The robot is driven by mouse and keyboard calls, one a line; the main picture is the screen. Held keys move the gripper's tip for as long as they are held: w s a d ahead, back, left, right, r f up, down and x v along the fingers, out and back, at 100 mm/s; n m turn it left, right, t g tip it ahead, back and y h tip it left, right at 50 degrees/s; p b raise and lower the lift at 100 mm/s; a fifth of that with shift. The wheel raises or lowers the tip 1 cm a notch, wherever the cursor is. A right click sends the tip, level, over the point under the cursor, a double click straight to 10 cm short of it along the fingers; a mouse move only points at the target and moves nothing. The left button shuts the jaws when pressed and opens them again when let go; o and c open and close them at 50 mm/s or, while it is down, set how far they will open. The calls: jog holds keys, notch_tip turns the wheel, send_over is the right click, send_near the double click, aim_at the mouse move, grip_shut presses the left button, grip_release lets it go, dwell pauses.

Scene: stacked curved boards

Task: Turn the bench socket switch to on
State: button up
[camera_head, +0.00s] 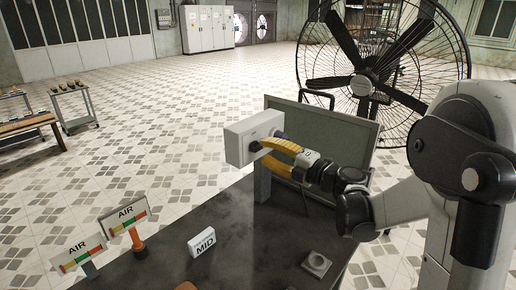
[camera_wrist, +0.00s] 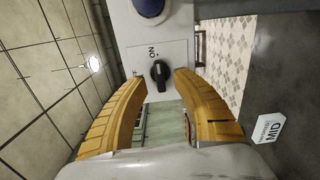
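The bench socket is a pale grey box (camera_head: 238,146) on a post above the dark bench. In the wrist view its face plate (camera_wrist: 176,56) carries a black rotary switch (camera_wrist: 159,73) and an ON mark just above the switch in the picture. The switch handle lies roughly upright in that picture. My gripper (camera_wrist: 159,79) has its yellow fingers spread, one tip on each side of the switch, with visible gaps. In the head view my gripper (camera_head: 264,146) is close at the box's right side, and the fingers hide the switch there.
A grey-green panel (camera_head: 335,130) stands behind my gripper, with a large caged fan (camera_head: 385,60) beyond. A small grey fixture (camera_head: 316,264) sits at the right.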

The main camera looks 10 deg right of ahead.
jog(key=shift+v, duration=2.6)
jog(key=s+d+r+m+t+h, duration=0.3)
jog(key=d+r+m+t+h, duration=0.3)
jog(key=r+m+h, duration=0.8)
jog(key=s+a+f+m+g+y, duration=0.1)
jog(key=s+a+f+m+g, duration=0.2)
jog(key=s+f, duration=0.4)
jog(key=s+a+f+m+g+y, duration=0.1)
jog(key=s+a+f+m+g, duration=0.2)
jog(key=s+f+m+g, duration=0.2)
jog(key=s+a+f+m+g+y, duration=0.1)
jog(key=s+a+f+m+g, duration=0.2)
jog(key=s+f, duration=0.8)
jog(key=g, duration=0.2)
jog(key=shift+m+g, duration=0.3)
jog(key=shift+m, duration=0.1)
